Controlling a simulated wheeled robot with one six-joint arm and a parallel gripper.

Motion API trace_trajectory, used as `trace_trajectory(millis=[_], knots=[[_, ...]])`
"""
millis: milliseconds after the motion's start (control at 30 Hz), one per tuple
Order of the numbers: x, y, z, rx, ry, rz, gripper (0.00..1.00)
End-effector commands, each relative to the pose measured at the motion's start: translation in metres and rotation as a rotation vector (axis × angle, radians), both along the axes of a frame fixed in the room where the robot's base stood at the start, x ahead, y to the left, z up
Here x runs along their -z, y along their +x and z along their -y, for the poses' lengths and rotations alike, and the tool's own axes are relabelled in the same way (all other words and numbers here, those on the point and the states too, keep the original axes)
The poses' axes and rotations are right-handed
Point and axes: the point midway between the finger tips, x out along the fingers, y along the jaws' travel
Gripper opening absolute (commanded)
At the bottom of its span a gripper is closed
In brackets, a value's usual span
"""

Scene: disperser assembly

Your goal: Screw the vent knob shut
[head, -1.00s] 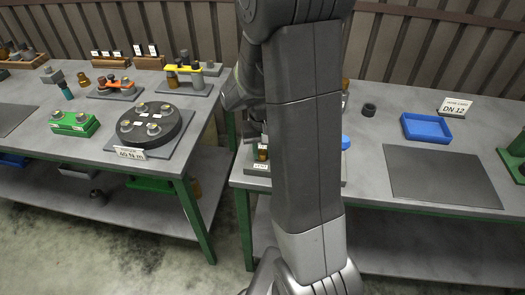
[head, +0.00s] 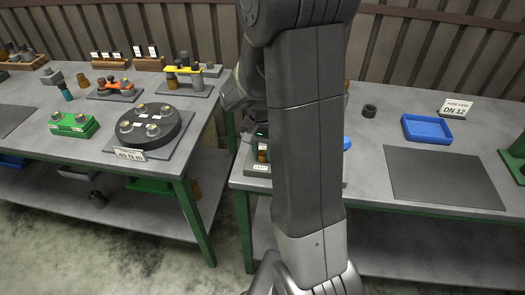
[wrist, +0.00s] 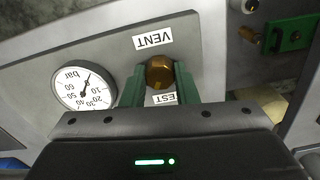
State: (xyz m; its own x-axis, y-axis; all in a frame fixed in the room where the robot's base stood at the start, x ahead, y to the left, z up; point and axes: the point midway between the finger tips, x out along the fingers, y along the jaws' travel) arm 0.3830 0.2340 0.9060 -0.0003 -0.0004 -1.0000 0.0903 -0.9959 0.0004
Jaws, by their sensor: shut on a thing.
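The vent knob (wrist: 159,73) is a brass-coloured knob below the upside-down "VENT" label in the wrist view. My gripper (wrist: 159,85) has its two green fingers on either side of the knob, shut on it. The knob sits at the grey panel (wrist: 105,60); how far it is screwed in cannot be told. In the head view my arm hides the knob and most of its panel.
A round pressure gauge (wrist: 84,89) in bar sits left of the knob. A second label (wrist: 165,99), partly hidden, lies under the fingers. A blue tray (head: 426,128) and a dark ring (head: 369,111) stand on the right bench. The left bench holds a black disc (head: 148,126).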

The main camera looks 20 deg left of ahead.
Motion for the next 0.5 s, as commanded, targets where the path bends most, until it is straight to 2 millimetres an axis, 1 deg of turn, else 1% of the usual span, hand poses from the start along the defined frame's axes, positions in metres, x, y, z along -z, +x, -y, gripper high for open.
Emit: trace_trajectory(millis=[300, 333, 367, 400, 433, 500], knots=[[-0.0009, 0.0006, -0.0005, 0.002, 0.002, 0.002, 0.04], [-0.0009, 0.0006, -0.0005, 0.002, 0.002, 0.002, 0.31], [-0.0009, 0.0006, -0.0005, 0.002, 0.002, 0.002, 0.37], [-0.0008, 0.0005, -0.0004, 0.002, 0.002, 0.002, 0.45], [-0.0008, 0.0005, -0.0004, 0.002, 0.001, 0.001, 0.49], [-0.0006, 0.0004, -0.0003, 0.001, 0.001, 0.001, 0.49]])
